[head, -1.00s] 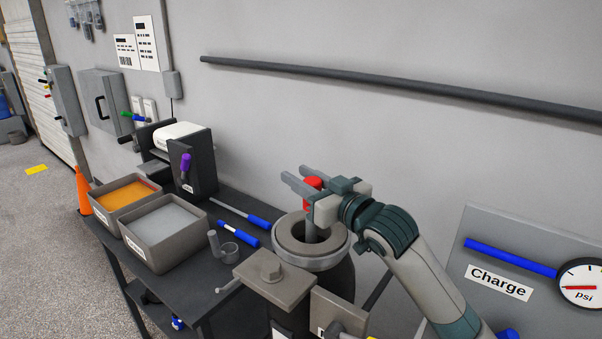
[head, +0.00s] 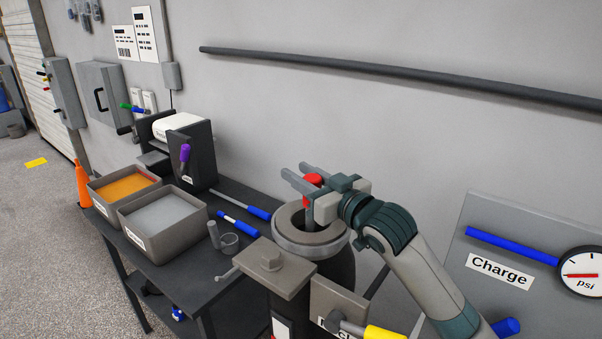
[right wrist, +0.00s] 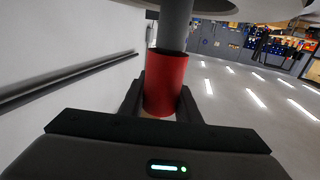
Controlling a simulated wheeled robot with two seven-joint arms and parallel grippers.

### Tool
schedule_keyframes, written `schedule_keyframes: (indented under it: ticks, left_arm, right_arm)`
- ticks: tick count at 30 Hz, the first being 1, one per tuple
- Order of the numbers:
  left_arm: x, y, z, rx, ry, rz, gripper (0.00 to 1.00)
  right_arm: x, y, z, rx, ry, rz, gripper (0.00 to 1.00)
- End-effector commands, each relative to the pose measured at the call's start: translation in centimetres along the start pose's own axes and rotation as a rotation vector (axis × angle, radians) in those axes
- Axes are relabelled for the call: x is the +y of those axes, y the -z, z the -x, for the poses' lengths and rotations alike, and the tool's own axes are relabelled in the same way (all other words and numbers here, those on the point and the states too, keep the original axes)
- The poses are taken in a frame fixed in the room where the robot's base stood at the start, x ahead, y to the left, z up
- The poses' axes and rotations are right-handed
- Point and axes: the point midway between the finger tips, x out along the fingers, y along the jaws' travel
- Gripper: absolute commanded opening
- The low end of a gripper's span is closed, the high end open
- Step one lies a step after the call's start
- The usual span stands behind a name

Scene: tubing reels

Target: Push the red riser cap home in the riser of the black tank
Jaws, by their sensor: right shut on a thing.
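The red riser cap (head: 313,180) is between the fingers of my right gripper (head: 304,182), which is shut on it above the black tank (head: 338,276). A grey stem (head: 309,216) runs straight down from the cap into the dark opening inside the tank's grey collar (head: 284,242). The right wrist view shows the cap (right wrist: 165,85) between the fingers and the stem (right wrist: 175,25) running up to a grey ring at the top edge. I cannot tell where the cap's plug ends and the riser begins. My left gripper is not in view.
A grey block with a hex head (head: 270,260) and a yellow-handled part (head: 383,332) stand in front of the tank. The charge panel (head: 540,225) is at the right. Bins (head: 165,225) and blue-handled tools (head: 238,226) lie on the dark bench. The wall is close behind.

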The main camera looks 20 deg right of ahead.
Motion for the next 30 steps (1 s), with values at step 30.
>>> schedule_keyframes:
  ticks: [30]
  left_arm:
    - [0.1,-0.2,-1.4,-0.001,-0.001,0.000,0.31]
  right_arm:
    - [0.0,-2.6,0.0,0.000,0.000,0.000,0.07]
